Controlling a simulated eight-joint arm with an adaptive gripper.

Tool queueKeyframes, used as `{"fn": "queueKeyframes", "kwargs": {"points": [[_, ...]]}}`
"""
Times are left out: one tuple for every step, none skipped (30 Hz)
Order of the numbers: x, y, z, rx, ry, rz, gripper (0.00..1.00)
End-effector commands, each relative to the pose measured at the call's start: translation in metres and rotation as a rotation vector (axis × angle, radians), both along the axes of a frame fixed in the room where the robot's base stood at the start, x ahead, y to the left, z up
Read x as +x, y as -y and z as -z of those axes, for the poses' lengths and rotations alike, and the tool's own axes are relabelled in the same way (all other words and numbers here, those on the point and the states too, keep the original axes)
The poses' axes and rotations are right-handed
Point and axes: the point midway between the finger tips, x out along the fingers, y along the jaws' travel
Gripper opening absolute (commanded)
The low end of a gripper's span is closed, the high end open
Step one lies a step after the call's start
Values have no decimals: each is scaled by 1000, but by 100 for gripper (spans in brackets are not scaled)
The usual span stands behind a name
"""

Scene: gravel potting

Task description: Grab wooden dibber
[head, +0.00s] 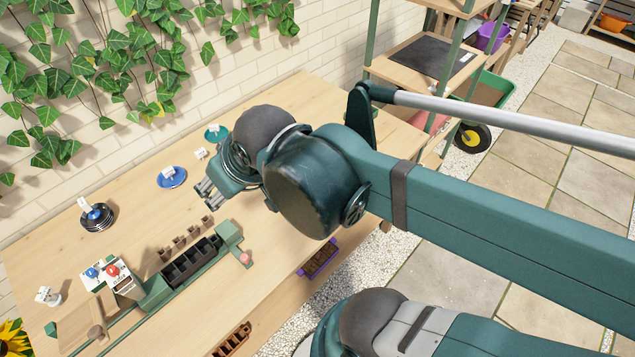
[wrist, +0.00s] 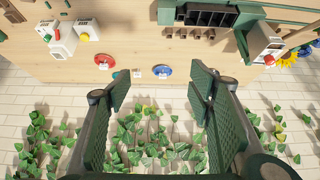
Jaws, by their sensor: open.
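I cannot clearly make out a wooden dibber in either view. A small brown wooden piece with a round knob (head: 96,333) lies on a board at the near left of the bench in the head view, but I cannot tell what it is. My gripper (head: 208,194) is over the bench, between the blue dish (head: 171,178) and the black tray of cells (head: 190,262). In the wrist view my gripper (wrist: 162,84) has its two fingers wide apart with nothing between them. My arm hides the right part of the bench in the head view.
Several small brown pots (head: 179,243) stand beside the cell tray. A black dish (head: 97,217) and a teal dish (head: 215,134) sit near the ivy-covered wall. A red dish (wrist: 104,61) and a white box (wrist: 61,40) show in the wrist view.

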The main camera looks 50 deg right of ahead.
Motion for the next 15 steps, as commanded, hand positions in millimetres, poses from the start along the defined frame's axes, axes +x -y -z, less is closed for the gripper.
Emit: {"fn": "queueKeyframes", "kwargs": {"points": [[0,0,0,-2,-1,-1,52],[0,1,0,-4,-1,-2,52],[1,2,1,-8,-3,-6,52],[1,2,1,-12,-5,-8,52],[2,4,2,-17,-7,-12,52],[3,5,3,-27,-11,-19,52],[4,7,4,-36,-14,-26,52],[5,9,5,-45,-18,-33,52],[6,12,7,-62,-25,-45,52],[7,15,9,-75,-32,-55,52],[8,18,11,-90,-39,-66,52],[10,23,13,-112,-49,-82,52],[11,27,16,-128,-56,-95,52],[13,30,18,-146,-66,-110,52],[15,36,21,-171,-79,-130,52]]}}
